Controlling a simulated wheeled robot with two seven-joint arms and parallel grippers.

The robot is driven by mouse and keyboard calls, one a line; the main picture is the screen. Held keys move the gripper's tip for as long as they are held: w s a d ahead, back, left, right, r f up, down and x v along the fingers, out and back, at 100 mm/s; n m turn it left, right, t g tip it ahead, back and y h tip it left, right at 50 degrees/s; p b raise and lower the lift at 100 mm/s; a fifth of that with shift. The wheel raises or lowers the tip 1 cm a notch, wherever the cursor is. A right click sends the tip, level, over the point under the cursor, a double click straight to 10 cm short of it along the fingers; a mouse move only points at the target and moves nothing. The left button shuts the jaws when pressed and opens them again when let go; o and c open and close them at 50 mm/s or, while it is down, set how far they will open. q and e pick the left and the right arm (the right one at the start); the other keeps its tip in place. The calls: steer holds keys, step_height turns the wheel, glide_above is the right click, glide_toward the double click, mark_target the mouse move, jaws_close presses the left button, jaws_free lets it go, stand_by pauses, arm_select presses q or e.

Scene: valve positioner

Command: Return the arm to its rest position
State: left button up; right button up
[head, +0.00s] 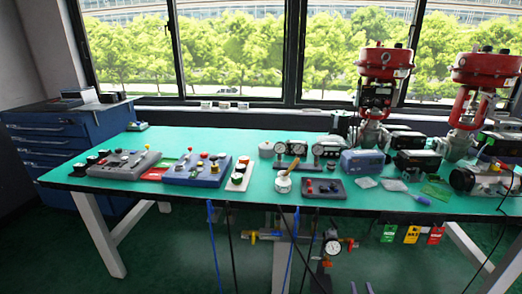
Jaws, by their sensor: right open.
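Only the tips of my right gripper (361,288) show, at the bottom edge right of centre. They stand apart and open, with nothing seen between them. They are low in front of the table, below its front edge and apart from the things on top. The rest of my right arm is out of view. My left gripper is not in view. Two red-topped valve actuators (384,62) stand at the back right of the green table (240,140).
Control boxes (125,163) and gauges (283,150) stand on the table. A pipe with a gauge (332,247) is below its front edge, left of my right gripper. Cables and coloured tags (412,234) hang there too. A blue cabinet (60,140) stands at left.

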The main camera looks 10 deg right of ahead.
steer(key=s+a+f+n+g+y+p, duration=0.1)
steer(key=s+a+f+g+y+p, duration=0.1)
steer(key=a+f, duration=0.35)
steer(key=s+a+f+n+g+y+p, duration=0.1)
steer(key=s+a+f+g+y+p, duration=0.15)
steer(key=f, duration=0.55)
steer(key=s+a+f+n+g+y+p, duration=0.2)
steer(key=s+a+f+g, duration=0.35)
steer(key=s+f, duration=0.4)
steer(key=s+f+n+g+p, duration=0.1)
steer(key=s+f+g, duration=0.1)
steer(key=s, duration=0.6)
steer(key=s+d+f+n+g, duration=0.1)
steer(key=s+f+g, duration=0.1)
steer(key=s, duration=0.7)
steer(key=shift+s+g+h+p, duration=0.15)
steer(key=shift+g+h+p, duration=0.2)
steer(key=shift+g, duration=0.55)
steer(key=shift+d, duration=0.1)
